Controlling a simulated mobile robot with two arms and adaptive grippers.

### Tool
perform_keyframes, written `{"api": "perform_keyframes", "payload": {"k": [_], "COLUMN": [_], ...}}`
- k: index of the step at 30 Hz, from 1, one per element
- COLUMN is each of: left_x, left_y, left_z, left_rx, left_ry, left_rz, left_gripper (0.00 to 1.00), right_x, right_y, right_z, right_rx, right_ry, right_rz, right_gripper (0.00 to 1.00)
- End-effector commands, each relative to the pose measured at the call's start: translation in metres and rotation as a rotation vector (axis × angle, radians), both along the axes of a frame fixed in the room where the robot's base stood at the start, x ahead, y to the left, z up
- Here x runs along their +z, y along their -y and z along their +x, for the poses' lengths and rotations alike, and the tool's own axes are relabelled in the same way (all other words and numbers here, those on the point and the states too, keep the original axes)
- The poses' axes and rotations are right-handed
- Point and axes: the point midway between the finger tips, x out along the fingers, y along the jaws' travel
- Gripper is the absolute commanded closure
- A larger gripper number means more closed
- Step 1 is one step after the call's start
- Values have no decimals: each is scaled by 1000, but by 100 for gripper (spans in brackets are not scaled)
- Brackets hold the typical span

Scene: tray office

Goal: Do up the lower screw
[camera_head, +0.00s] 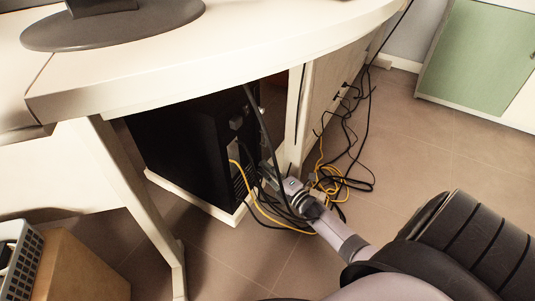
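A black computer tower (180,150) stands under the desk on a pale base board (205,205). Its rear panel faces right, with a yellow cable and dark cables at it. My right gripper (267,174) is at the tower's rear panel, low down, with my arm reaching in from the lower right. The fingers are small and partly lost among the dark cables, so I cannot tell whether they touch the panel or hold anything. The lower screw is too small or hidden to make out. My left gripper is not in view.
The white desk top (230,60) overhangs the tower, with a desk leg (135,190) on the left. Black cables (350,130) and a yellow cable (330,180) lie loose right of my gripper. A cardboard box (75,270) stands lower left. Floor is clear at right.

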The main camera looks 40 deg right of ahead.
Motion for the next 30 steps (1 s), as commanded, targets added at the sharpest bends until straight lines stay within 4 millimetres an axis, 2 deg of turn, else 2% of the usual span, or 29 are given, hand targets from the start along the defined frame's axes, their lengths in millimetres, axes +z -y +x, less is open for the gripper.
{"api": "perform_keyframes", "payload": {"k": [7, 18, 23, 30], "left_x": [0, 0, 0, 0], "left_y": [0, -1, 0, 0], "left_z": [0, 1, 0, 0], "left_rx": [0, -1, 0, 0], "left_ry": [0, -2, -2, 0], "left_rz": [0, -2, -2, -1], "left_gripper": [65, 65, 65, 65], "right_x": [0, 0, -2, -4], "right_y": [0, 0, 2, 4], "right_z": [0, -4, -27, -79], "right_rx": [0, 1, 0, 0], "right_ry": [0, 1, -1, -1], "right_rz": [-1, -1, -1, 0], "right_gripper": [65, 65, 65, 65]}}
